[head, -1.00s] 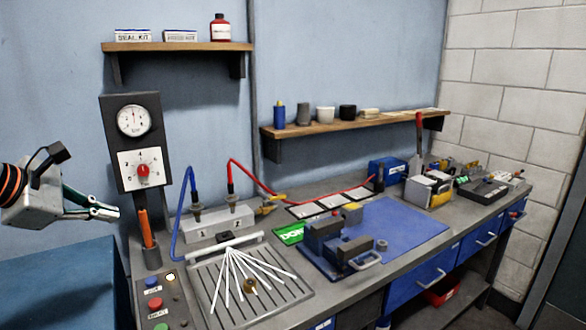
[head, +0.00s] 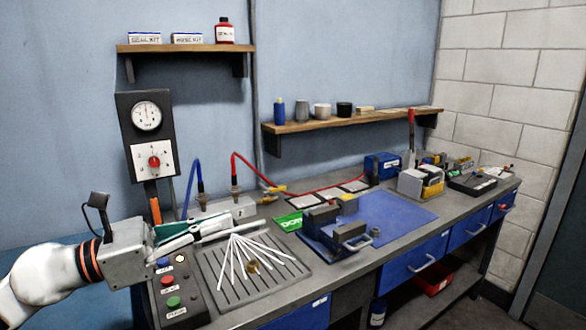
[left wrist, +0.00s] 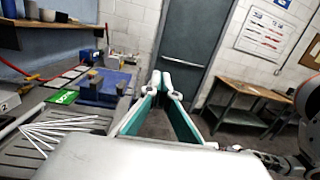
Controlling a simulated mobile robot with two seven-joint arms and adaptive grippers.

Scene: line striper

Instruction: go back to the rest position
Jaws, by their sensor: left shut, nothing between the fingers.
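My left gripper (head: 195,232) shows at the lower left of the head view, in front of the bench's left end. Its fingers point right, towards the slotted grey tray with white rods. In the left wrist view its fingertips (left wrist: 164,85) are together with nothing between them, and the floor and a grey door lie beyond. The gripper hides part of the control panel (head: 173,303) and the grey block behind it. My right gripper is not in view in the head view.
The slotted tray (head: 230,288) carries several white rods. A blue mat (head: 405,215) holds a dark vise-like fixture (head: 322,226). A gauge panel (head: 146,135) stands at the left. In the left wrist view, a wooden table (left wrist: 247,91) stands by the far wall, with open floor before it.

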